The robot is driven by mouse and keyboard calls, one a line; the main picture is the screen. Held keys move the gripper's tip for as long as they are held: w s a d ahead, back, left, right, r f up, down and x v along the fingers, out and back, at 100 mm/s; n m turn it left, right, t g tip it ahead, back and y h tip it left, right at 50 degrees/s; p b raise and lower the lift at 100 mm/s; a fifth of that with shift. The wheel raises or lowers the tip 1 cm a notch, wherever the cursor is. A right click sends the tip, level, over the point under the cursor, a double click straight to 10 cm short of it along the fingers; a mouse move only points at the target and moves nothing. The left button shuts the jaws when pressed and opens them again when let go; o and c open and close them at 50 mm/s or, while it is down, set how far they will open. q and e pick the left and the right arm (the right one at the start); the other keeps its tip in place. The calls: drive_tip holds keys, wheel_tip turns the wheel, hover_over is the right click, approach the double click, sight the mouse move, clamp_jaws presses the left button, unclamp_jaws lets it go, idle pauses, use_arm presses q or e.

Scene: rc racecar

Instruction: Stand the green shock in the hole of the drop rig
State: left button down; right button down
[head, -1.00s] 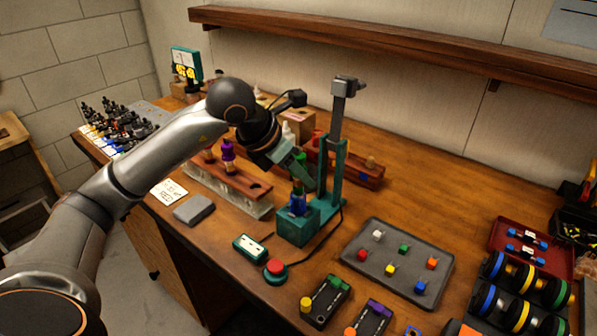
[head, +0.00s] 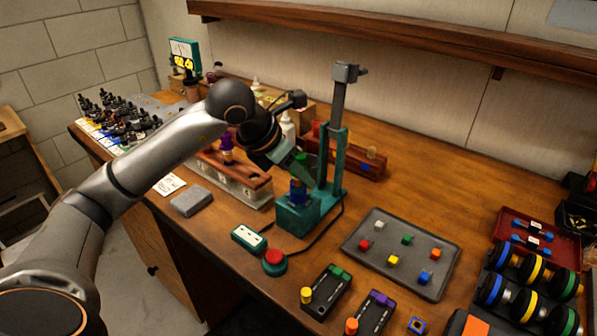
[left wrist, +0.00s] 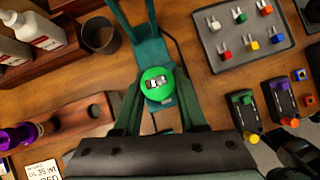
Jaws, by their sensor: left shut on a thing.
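The drop rig (head: 298,220) is a teal block with a tall upright and a grey head, standing near the table's front edge. My left gripper (head: 303,170) is tilted down above the block and shut on the green shock (head: 301,159). In the left wrist view the shock's round green cap (left wrist: 158,86) sits between the two teal fingers. The shock looks upright. The hole and the shock's lower end are hidden, so I cannot tell how deep it sits.
A purple shock (head: 227,148) stands in a wooden rack (head: 238,178) to the left. A red button (head: 273,259) and a cable lie in front of the rig. A grey tray (head: 366,262) with several coloured pieces lies to the right.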

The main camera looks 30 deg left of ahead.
use_arm(q)
drive_tip(key=shift+f+b, duration=0.6)
drive_tip(key=shift+f, duration=0.1)
use_arm(e)
drive_tip(key=shift+w+a+f, duration=0.25)
drive_tip(key=shift+w+a, duration=0.05)
drive_tip(key=shift+a, duration=0.05)
use_arm(q)
drive_tip(key=shift+f+b, duration=0.3)
drive_tip(key=shift+f, duration=0.1)
drive_tip(key=shift+f+b, duration=0.3)
use_arm(e)
drive_tip(key=shift+w+a+f, duration=0.2)
drive_tip(key=shift+a+f, duration=0.05)
drive_tip(key=shift+f, duration=0.15)
drive_tip(key=shift+r, duration=0.15)
use_arm(q)
drive_tip(key=shift+c, duration=1.9)
unclamp_jaws()
